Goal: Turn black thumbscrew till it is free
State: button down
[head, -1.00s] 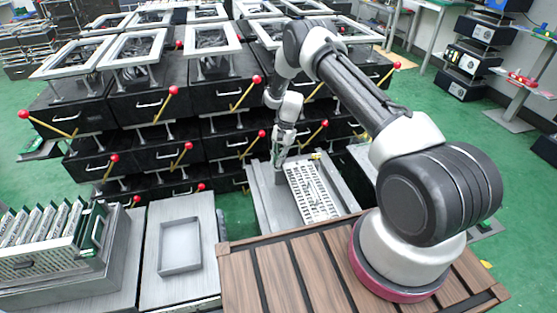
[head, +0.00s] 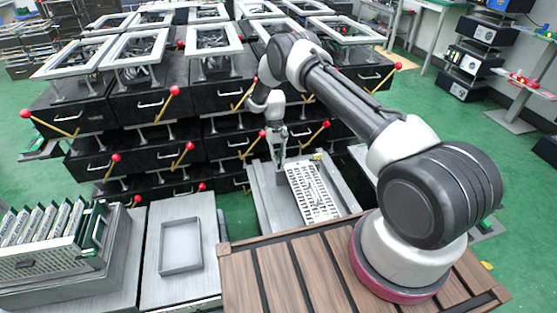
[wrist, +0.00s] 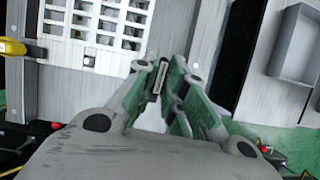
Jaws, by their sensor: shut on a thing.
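My gripper (head: 279,164) points down at the back left corner of a white slotted panel (head: 313,192), which lies on a grey metal bench (head: 266,205). In the wrist view my gripper (wrist: 162,76) has its fingertips close together around a small dark-edged piece, which I take to be the black thumbscrew (wrist: 159,79). The fingers hide most of it, and its thread cannot be seen. The slotted panel (wrist: 92,22) is at the upper left there, a little apart from the fingertips.
A yellow part (head: 317,157) sits at the panel's far edge. Black drawer units with red-knobbed levers (head: 172,91) stand close behind. An empty grey tray (head: 181,246) and a rack of boards (head: 50,240) are on the left. A wooden slatted deck (head: 290,270) is in front.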

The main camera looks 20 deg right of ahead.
jog(key=shift+n, duration=0.3)
dwell(0.4)
jog(key=c, duration=1.5)
grip_release()
jog(key=v, duration=1.2)
jog(key=shift+a, duration=0.15)
